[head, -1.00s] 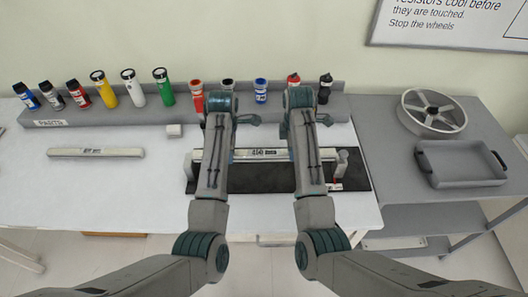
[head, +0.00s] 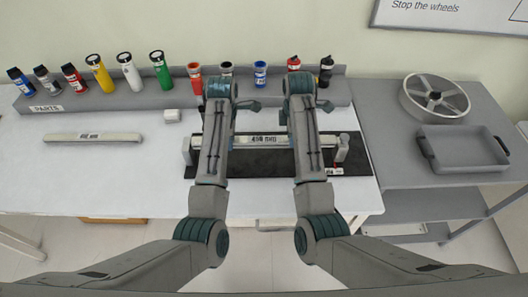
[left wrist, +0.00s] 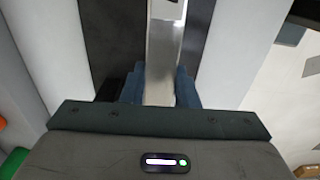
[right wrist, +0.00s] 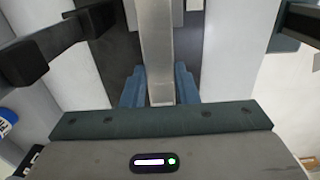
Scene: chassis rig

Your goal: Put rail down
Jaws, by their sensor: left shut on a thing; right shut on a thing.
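A pale grey rail (head: 262,140) with a printed label runs left to right above the black mat (head: 258,165), between two small grey posts, the left post (head: 187,150) and the right post (head: 342,148). My left gripper (left wrist: 160,88) is shut on the rail left of its middle. My right gripper (right wrist: 160,88) is shut on it further right. In the head view my forearms hide both sets of fingertips. The rail looks level with the posts, but I cannot tell whether it rests in them.
A parts rack (head: 120,98) with several coloured bottles stands along the back. A grey side table at right holds a wheel (head: 436,96) and a tray (head: 465,165).

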